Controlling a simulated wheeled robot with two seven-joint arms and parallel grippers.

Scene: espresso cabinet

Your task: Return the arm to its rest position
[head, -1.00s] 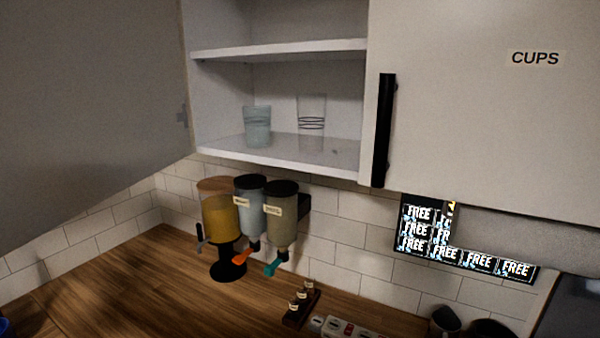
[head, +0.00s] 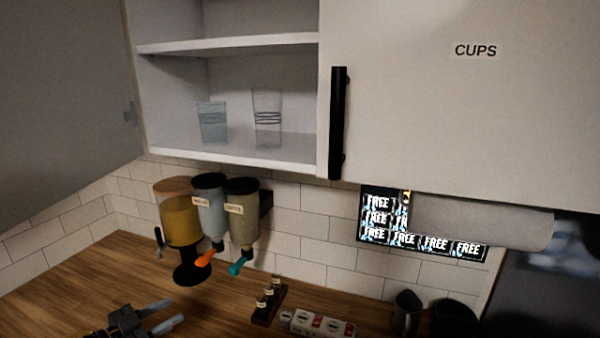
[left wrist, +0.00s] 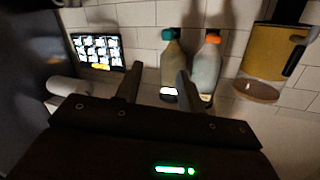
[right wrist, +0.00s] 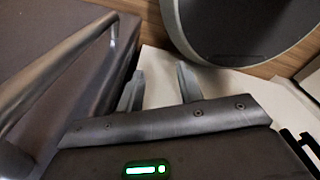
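My left gripper (head: 172,312) shows low at the left of the head view, over the wooden counter. Its two fingers are apart with nothing between them. In the left wrist view the left gripper (left wrist: 157,72) is also open, with the dispensers and tiled wall beyond it, seen upside down. My right gripper (right wrist: 160,75) shows only in the right wrist view. Its fingers are apart and empty, near a pale surface, a large round grey rim (right wrist: 240,55) and a metal bar handle (right wrist: 60,72).
The open cabinet (head: 230,160) holds two glasses (head: 212,122) (head: 267,118). Its left door (head: 60,100) stands open; the CUPS door (head: 450,110) is shut. Dispensers (head: 180,222) stand against the wall. A bottle rack (head: 267,305) and a power strip (head: 322,325) lie on the counter.

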